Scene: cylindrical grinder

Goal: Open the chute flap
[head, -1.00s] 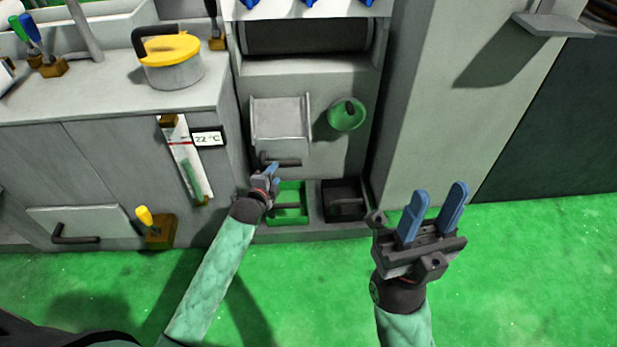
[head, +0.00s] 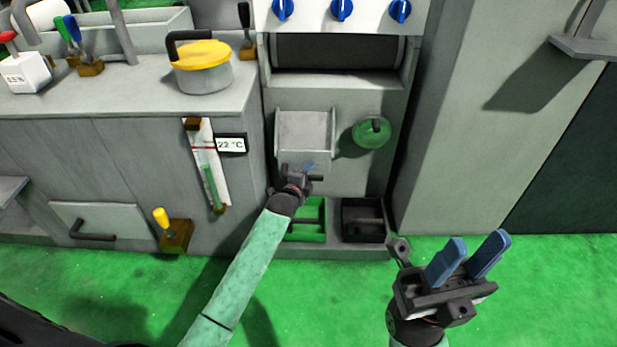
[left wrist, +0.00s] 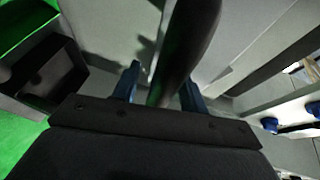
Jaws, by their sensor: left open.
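The chute flap (head: 304,132) is a light grey panel on the machine front, beside a green round knob. It looks shut. My left gripper (head: 306,170) is at the flap's lower edge and hides most of the dark handle there. In the left wrist view, the dark handle bar (left wrist: 186,45) runs between the two blue fingers of my open left gripper (left wrist: 160,88), with a visible gap on the right; contact is unclear. My right gripper (head: 468,260) is open and empty, over the floor at the lower right.
Below the flap are a green bin (head: 308,237) and a black bin (head: 363,238). The green knob (head: 371,132) is right of the flap. A grey cabinet (head: 150,160) with a thermometer strip (head: 207,168) stands left. Green floor is clear in front.

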